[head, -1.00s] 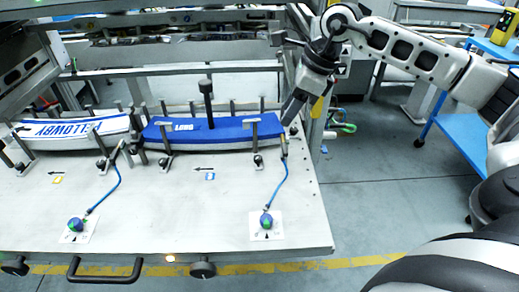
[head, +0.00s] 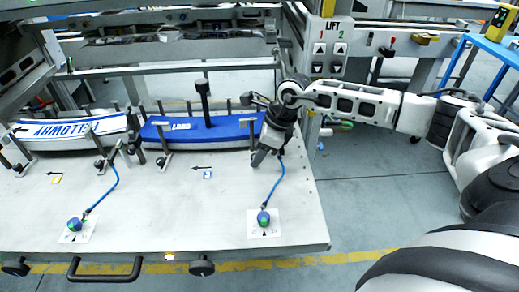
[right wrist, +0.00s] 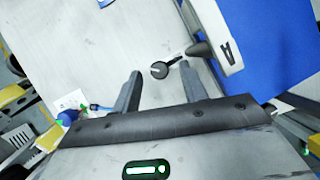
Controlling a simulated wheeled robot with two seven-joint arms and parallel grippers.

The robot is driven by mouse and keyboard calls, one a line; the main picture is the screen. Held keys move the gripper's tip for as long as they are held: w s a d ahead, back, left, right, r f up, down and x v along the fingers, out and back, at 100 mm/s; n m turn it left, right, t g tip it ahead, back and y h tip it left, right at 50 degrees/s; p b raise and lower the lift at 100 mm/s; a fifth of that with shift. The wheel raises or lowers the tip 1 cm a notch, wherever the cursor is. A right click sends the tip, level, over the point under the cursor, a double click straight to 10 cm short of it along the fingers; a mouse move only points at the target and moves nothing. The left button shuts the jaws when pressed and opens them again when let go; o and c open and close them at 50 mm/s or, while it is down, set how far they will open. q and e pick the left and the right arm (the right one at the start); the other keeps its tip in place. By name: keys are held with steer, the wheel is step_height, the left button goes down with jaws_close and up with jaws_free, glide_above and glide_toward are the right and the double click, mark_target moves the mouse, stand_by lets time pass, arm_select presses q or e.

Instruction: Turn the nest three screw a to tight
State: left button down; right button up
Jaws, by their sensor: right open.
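My right gripper (head: 260,158) is over the table at the right front corner of the blue label stack (head: 200,132). In the right wrist view its two fingers are apart and empty. A dark round screw head (right wrist: 159,70) with a short stem shows between and just beyond the fingertips; contact cannot be told. In the head view the gripper hides this screw. Other similar screws stand in front of the stacks, one by the blue stack's left end (head: 162,161). I cannot read which nest is number three. My left gripper is not in view.
A white label stack (head: 72,131) lies to the left. Upright posts surround both stacks. Blue cables run to two blue-green knobs (head: 263,218) (head: 75,224) on white cards at the front. The grey tabletop (head: 165,215) between them is clear.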

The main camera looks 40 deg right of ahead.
jaws_close()
